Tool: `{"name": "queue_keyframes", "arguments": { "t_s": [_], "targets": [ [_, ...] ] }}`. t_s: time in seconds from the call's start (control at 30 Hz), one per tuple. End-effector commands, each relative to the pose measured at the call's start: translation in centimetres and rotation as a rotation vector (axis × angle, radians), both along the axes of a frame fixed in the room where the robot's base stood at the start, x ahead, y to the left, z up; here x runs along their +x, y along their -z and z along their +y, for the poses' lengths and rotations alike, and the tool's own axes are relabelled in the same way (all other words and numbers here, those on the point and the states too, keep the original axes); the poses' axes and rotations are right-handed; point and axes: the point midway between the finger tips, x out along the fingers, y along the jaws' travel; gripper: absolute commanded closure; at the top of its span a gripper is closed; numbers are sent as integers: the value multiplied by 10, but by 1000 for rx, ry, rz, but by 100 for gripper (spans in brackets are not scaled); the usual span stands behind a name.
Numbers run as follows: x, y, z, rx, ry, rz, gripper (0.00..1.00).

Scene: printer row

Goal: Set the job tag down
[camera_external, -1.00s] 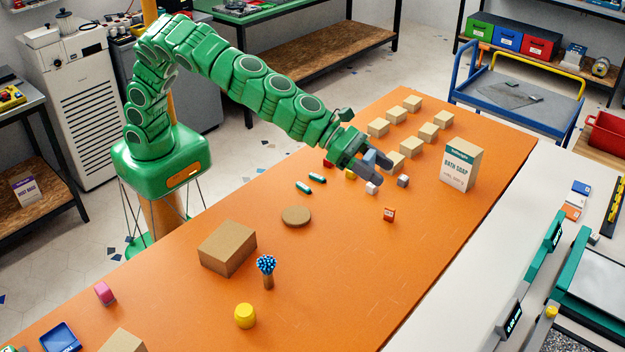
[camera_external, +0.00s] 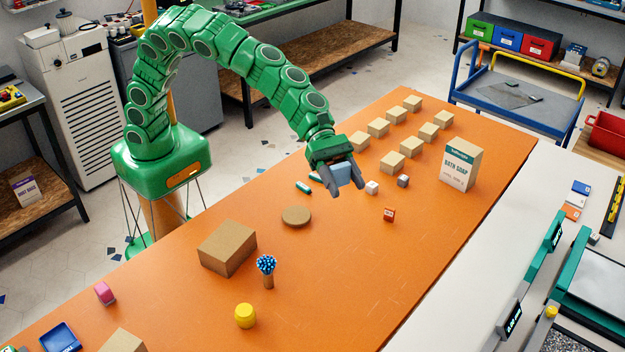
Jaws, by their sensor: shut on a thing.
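A small red-orange piece with a pale mark (camera_external: 389,214) stands on the table to the right, apart from my gripper. The table just behind my gripper is hidden by it.
Green-and-white pieces (camera_external: 303,187) and a round brown disc (camera_external: 296,215) are on the left. Several tan boxes and a bath soap box (camera_external: 460,165) stand behind. The front middle is clear.

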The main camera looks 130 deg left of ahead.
Motion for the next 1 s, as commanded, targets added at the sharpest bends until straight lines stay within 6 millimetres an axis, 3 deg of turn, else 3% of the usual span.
{"name": "queue_keyframes", "arguments": {
  "t_s": [0.27,0.5,1.0],
  "targets": [
    [-43,6,-25,1,268,-1,74],
    [-91,10,-44,2,499,-1,74],
    [-157,9,-59,0,750,0,74]
  ]
}}
